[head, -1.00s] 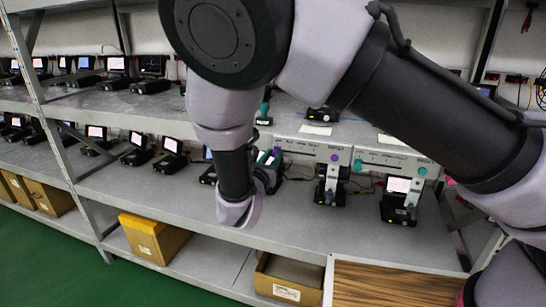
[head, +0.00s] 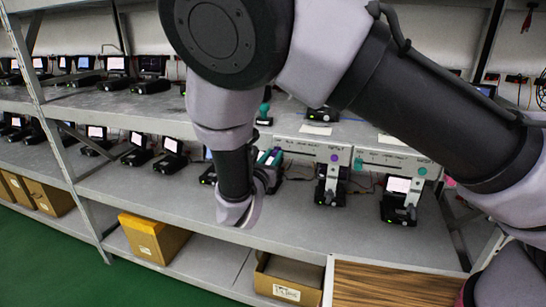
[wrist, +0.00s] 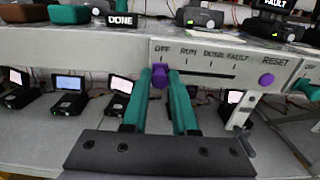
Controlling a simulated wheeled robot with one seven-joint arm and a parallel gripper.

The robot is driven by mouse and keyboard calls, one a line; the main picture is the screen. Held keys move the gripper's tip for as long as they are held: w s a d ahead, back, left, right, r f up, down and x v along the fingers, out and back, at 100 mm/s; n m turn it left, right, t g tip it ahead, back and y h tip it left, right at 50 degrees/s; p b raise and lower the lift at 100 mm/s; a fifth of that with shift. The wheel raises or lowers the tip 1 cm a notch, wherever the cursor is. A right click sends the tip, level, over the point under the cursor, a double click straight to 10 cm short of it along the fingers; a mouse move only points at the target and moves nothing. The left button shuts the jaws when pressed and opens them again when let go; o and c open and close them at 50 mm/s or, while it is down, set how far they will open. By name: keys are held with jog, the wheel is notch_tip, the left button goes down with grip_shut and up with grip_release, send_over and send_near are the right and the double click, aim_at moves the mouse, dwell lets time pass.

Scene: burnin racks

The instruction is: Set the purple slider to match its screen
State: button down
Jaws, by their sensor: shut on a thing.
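The purple slider knob (wrist: 158,79) sits at the left end of its slot, under the OFF mark. The panel (wrist: 210,62) reads OFF, RUN, DONE, FAULT, RESET from left to right. My gripper (wrist: 160,73) has its two teal fingers shut on the knob, one on each side. In the head view my gripper (head: 270,158) is at the left end of the panel (head: 306,147), and the knob is hidden there. The device screen (head: 322,171) below the panel is pale and unreadable; a strip also shows in the wrist view (wrist: 235,97).
A purple RESET button (wrist: 266,79) is at the panel's right. A similar panel with a teal knob (head: 358,164) and teal button stands to the right. Signs reading DONE (wrist: 122,20) and FAULT (wrist: 276,4) show on the shelf above. Other devices stand left on the lower shelf.

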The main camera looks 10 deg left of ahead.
dwell(0.5)
jog(key=d, duration=0.7)
jog(key=shift+s, duration=0.25)
jog(key=c, duration=0.7)
grip_release()
send_near(301, 153)
jog(key=s, duration=0.5)
jog(key=shift+s+a, duration=0.15)
jog(key=shift+a, duration=0.05)
